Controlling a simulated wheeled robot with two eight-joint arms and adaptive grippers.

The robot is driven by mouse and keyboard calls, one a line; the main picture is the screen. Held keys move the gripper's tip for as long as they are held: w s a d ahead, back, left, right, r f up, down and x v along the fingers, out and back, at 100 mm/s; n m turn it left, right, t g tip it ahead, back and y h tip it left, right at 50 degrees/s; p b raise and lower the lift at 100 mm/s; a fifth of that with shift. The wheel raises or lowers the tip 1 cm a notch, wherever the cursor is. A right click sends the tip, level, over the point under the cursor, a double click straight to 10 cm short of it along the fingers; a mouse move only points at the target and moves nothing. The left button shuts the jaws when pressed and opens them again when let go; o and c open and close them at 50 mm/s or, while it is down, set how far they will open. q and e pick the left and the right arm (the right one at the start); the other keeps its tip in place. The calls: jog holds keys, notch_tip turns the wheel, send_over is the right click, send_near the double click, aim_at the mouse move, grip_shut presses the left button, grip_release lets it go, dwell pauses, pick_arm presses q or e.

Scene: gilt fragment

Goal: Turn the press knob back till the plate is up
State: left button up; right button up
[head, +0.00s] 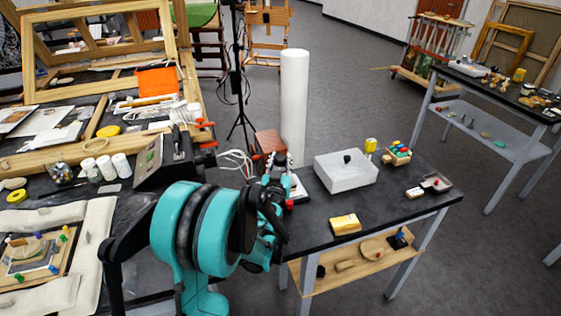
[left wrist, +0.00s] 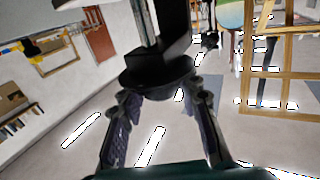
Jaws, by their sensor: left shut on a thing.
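My left gripper (head: 279,164) reaches in over the near left end of the black table. In the left wrist view its two fingers (left wrist: 158,92) close on a dark round knob (left wrist: 155,76) from both sides. A grey post and dark block of the press (left wrist: 172,30) show beyond the knob. In the head view my arm hides most of the press; only small pale and red parts show beside the gripper. The plate cannot be made out, so its height is unclear. My right gripper is not in view.
A tall white cylinder (head: 294,105) stands just behind the gripper. A dark device (head: 164,160) is to the left. The table's front right is mostly clear.

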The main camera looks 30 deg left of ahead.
pick_arm(q)
jog(key=n+g+y, duration=0.1)
jog(key=n+y, duration=0.1)
jog(key=n+g+y, duration=0.2)
jog(key=y, duration=0.1)
jog(key=shift+w+d, duration=0.15)
jog(key=n+g+y, duration=0.2)
jog(key=g, duration=0.1)
jog(key=n+g+y, duration=0.2)
jog(key=g, duration=0.1)
jog(key=shift+n, duration=0.3)
jog(key=n+g, duration=0.2)
jog(key=g, duration=0.1)
jog(key=n+g+y, duration=0.1)
jog(key=n+g, duration=0.1)
jog(key=g, duration=0.2)
jog(key=shift+r+n+y+p, duration=0.1)
jog(key=shift+n+y+p, duration=0.2)
jog(key=shift+n+g+h+p, duration=0.35)
jog(key=shift+n+g, duration=0.75)
jog(key=shift+g, duration=0.7)
jog(key=shift+n+g+h+p, duration=0.35)
jog(key=shift+n+g, duration=0.75)
jog(key=shift+g, duration=0.7)
jog(key=o, duration=1.2)
jog(key=shift+a, duration=0.2)
